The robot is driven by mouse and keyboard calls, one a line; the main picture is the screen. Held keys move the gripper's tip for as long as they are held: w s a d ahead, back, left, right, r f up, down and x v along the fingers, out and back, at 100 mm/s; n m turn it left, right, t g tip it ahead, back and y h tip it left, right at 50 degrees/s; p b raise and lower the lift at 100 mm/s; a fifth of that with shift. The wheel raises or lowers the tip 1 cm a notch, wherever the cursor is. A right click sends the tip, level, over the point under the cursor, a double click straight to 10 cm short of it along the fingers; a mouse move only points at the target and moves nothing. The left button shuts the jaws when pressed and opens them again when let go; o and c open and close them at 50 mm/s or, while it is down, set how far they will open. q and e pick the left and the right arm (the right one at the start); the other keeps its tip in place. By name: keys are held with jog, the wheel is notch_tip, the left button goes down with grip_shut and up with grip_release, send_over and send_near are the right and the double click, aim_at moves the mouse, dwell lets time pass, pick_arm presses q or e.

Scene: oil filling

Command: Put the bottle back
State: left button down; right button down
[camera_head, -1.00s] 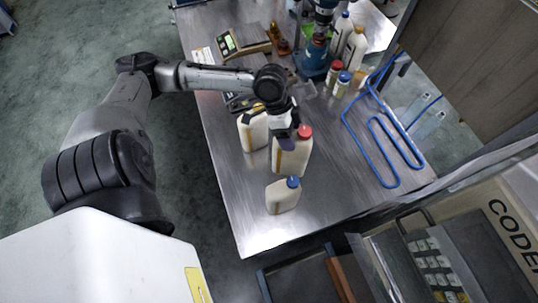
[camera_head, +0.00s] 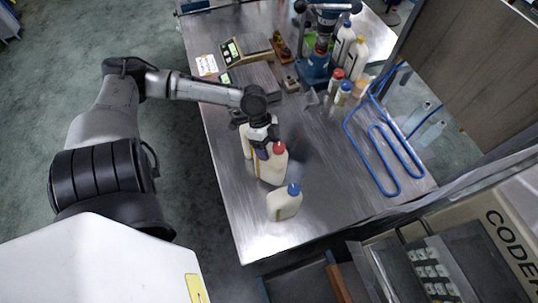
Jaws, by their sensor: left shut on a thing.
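A cream bottle with a red cap (camera_head: 271,171) is on or just above the metal table, in the middle of the camera_head view. My left gripper (camera_head: 265,147) is shut on it near its top, and the fingers partly hide it. Whether its base touches the table is hard to tell. Another cream bottle (camera_head: 246,142) stands close behind, mostly hidden by my gripper. A smaller cream bottle with a blue cap (camera_head: 284,204) stands in front, apart from the red-capped one. My right gripper is not in view.
The metal table (camera_head: 330,190) has free room right of the bottles. A blue rack (camera_head: 385,155) lies at the right. A blue machine (camera_head: 316,62), small bottles (camera_head: 341,92), tall white bottles (camera_head: 350,48) and a scale (camera_head: 247,47) stand at the back.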

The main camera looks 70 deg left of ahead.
pick_arm(q)
jog(key=shift+f, duration=1.1)
notch_tip(320, 180, down, 3)
jog(key=shift+r, duration=0.1)
jog(key=c, duration=0.6)
grip_release()
jog(key=o, duration=0.5)
